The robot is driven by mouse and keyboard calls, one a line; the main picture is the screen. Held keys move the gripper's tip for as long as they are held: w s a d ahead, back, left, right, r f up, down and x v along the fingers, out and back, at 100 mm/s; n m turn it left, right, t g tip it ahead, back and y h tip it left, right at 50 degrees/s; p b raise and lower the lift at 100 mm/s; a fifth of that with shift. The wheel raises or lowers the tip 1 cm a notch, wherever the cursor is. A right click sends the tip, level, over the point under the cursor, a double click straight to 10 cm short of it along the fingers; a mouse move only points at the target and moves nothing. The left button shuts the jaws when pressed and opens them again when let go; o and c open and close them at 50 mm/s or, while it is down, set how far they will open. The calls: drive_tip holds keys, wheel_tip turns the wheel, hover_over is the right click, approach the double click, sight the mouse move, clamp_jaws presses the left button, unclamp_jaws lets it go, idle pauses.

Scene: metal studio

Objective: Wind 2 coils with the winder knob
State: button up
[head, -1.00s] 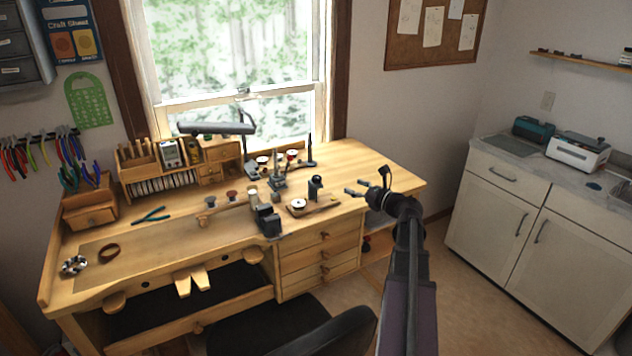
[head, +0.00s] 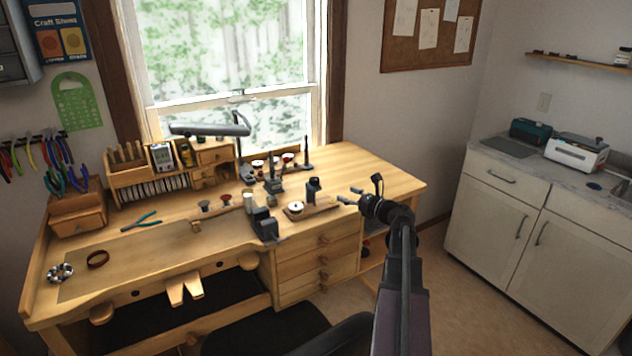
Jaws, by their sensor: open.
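A small winder on a wooden board (head: 322,210) stands near the right end of the workbench. It has a pale round disc (head: 296,207) at its left and a dark upright part (head: 313,188) behind. I cannot make out the knob clearly at this size. A gap shows between the fingertips and the dark upright part. No wire coil can be made out on the winder.
The workbench (head: 365,165) has free top to the right and behind the winder. A dark block-like tool (head: 264,223) stands left of the winder. A cabinet (head: 500,205) stands at right.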

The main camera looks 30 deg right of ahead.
sight(318, 181)
drive_tip(key=x, duration=1.3)
drive_tip(key=shift+w+a, duration=0.15)
drive_tip(key=shift+w, duration=0.15)
clamp_jaws()
